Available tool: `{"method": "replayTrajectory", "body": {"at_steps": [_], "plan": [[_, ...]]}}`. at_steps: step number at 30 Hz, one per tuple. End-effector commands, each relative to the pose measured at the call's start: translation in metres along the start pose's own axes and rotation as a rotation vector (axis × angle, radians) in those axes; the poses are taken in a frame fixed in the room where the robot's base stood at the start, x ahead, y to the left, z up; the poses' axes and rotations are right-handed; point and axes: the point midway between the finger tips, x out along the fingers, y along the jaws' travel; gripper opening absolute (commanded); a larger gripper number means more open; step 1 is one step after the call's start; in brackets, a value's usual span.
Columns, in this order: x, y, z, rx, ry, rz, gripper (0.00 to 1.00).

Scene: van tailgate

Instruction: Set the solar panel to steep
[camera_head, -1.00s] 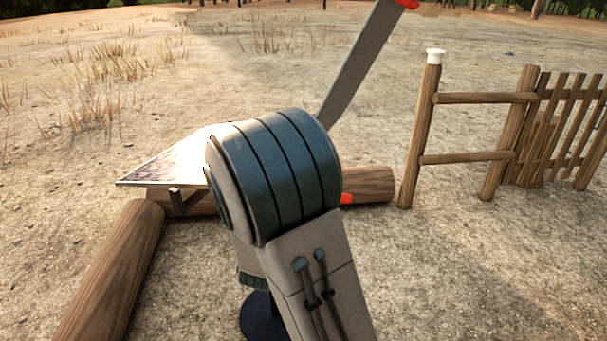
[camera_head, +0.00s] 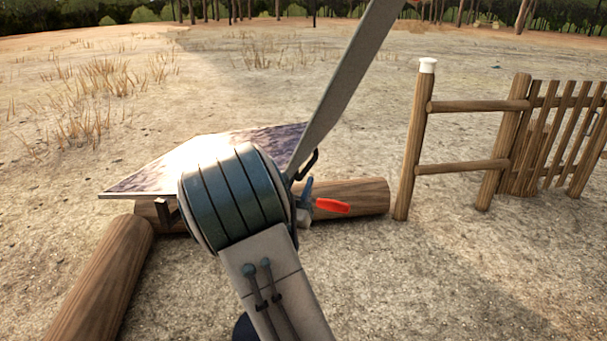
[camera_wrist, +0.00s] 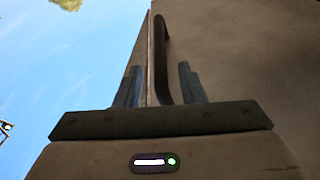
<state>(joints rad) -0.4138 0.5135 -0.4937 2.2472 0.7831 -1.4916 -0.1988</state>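The solar panel (camera_head: 150,175) is a flat, tilted sheet with bright glare, low above the log behind my arm. A dark handle (camera_head: 309,163) stands out at its right edge. My arm hides part of the panel. My gripper (camera_head: 306,190) is beside that edge, just below the handle, partly hidden by my arm. In the wrist view my gripper (camera_wrist: 160,85) has its two dark fingers apart. A dark curved handle (camera_wrist: 161,50) reaches between them, with a visible gap to the right finger. Contact with the left finger cannot be told.
A log (camera_head: 360,197) lies behind and beside the gripper, and another log (camera_head: 100,285) lies at the left. A wooden post with a white cap (camera_head: 427,66) and a fence (camera_head: 550,135) stand at the right. A red part (camera_head: 332,206) shows by the log. Sandy ground is open around.

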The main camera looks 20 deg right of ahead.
Motion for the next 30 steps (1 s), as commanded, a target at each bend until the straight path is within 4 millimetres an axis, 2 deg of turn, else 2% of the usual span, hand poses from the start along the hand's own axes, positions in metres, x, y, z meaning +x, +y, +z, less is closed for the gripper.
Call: {"method": "replayTrajectory", "body": {"at_steps": [3, 7, 19, 23, 30], "plan": [[0.020, 0.000, 0.000, 0.000, 0.002, 0.001, 0.36], [0.034, 0.001, 0.000, 0.000, 0.001, 0.002, 0.36], [0.041, 0.000, 0.000, 0.000, -0.001, -0.001, 0.36], [0.041, 0.000, 0.000, 0.000, -0.001, -0.001, 0.00], [0.043, 0.002, -0.001, -0.006, -0.001, 0.001, 0.00]]}}
